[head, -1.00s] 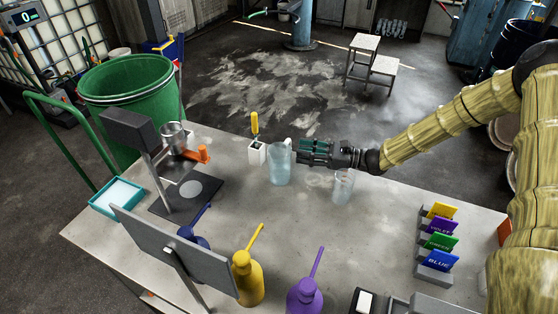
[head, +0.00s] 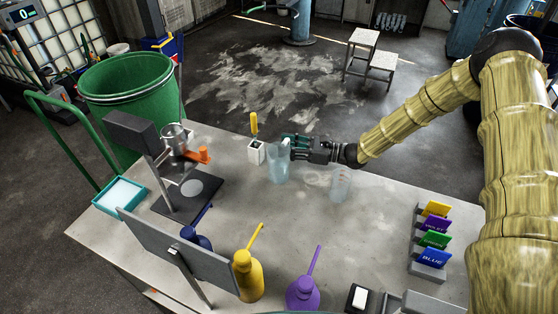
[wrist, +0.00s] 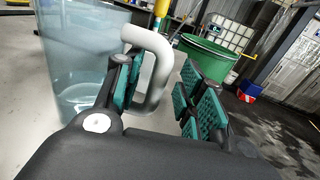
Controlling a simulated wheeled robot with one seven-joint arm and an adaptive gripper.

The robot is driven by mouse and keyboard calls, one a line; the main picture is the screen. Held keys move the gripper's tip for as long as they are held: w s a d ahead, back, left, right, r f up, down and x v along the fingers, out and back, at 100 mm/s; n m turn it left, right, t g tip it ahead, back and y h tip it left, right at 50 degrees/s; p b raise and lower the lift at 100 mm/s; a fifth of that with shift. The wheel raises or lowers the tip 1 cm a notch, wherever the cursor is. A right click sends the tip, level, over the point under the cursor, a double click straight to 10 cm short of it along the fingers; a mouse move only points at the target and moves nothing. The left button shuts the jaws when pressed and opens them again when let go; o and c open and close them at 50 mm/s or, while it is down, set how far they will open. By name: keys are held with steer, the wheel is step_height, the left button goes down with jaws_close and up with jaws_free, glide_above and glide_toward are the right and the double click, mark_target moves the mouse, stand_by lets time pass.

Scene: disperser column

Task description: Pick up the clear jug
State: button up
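The clear jug (head: 278,166) stands upright on the grey table, near its back edge. It also fills the left of the wrist view (wrist: 80,60), with its pale handle (wrist: 153,70) toward my gripper. My gripper (head: 291,146) comes in from the right at the handle's height. In the wrist view its teal-padded fingers (wrist: 160,92) are apart, one on each side of the handle. The left finger lies between the jug's body and the handle. I cannot tell whether either pad touches the handle.
A clear cup (head: 340,184) stands right of the jug, below my arm. A white holder with a yellow-handled tool (head: 256,152) stands just left of it. A dispenser stand (head: 185,190) is further left. Yellow (head: 248,276) and purple (head: 302,293) bottles stand in front.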

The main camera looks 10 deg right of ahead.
jaws_close()
steer(key=shift+r, duration=0.25)
